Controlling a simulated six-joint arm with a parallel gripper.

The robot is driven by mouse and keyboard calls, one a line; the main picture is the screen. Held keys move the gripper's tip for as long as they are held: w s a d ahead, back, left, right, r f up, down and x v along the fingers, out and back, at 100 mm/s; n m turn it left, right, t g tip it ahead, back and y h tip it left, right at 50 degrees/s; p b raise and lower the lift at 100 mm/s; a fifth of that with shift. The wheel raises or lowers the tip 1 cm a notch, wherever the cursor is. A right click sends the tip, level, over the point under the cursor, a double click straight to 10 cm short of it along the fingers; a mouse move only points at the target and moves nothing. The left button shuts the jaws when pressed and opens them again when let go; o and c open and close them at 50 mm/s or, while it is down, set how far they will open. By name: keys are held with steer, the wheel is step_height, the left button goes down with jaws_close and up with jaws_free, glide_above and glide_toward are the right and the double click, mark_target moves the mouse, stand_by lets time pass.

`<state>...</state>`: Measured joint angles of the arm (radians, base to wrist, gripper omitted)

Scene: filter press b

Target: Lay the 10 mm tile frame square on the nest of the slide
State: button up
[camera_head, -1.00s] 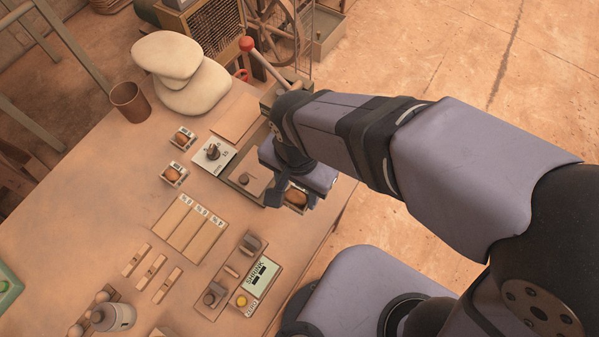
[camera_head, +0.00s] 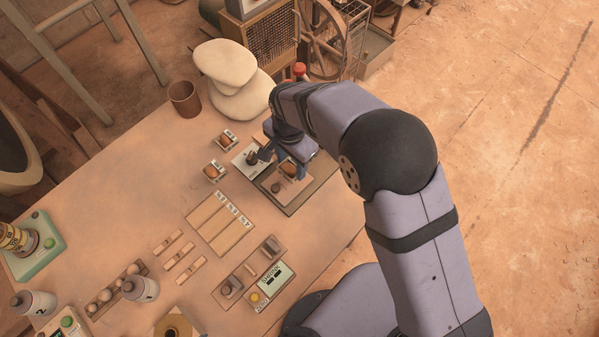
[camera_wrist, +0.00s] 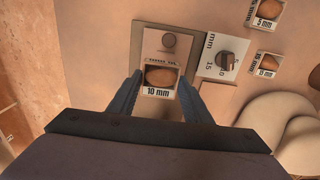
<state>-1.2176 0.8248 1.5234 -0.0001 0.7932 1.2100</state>
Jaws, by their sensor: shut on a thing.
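The 10 mm tile frame (camera_wrist: 147,91), a small pale frame around an orange-brown tile, is between my two fingers in the wrist view. Its "10 mm" label faces my palm. My gripper (camera_wrist: 160,79) is shut on it from both sides. The slide (camera_wrist: 168,54), a pale plate with a round knob, lies directly beyond the frame, and the frame looks nearly in line with it. The frame hides the nest below it, and I cannot tell whether it touches. In the head view my gripper (camera_head: 283,165) is over the slide's board, with the tile (camera_head: 288,168) partly visible.
A dial plate marked in mm (camera_wrist: 215,57) stands close beside the slide. Two other tile frames, 5 mm (camera_wrist: 267,12) and another (camera_wrist: 266,64), lie farther off. Pale stacked cushions (camera_head: 224,63) and a brown cup (camera_head: 185,99) stand at the back of the table.

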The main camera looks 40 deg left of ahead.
mark_target(291, 171)
steer(key=shift+w+a, duration=0.15)
steer(key=shift+a, duration=0.25)
steer(key=shift+f+b, duration=1.95)
steer(key=shift+f, duration=0.8)
steer(key=shift+f, duration=0.2)
steer(key=o, duration=1.3)
steer(key=shift+r+b, duration=1.25)
steer(key=shift+r, duration=2.45)
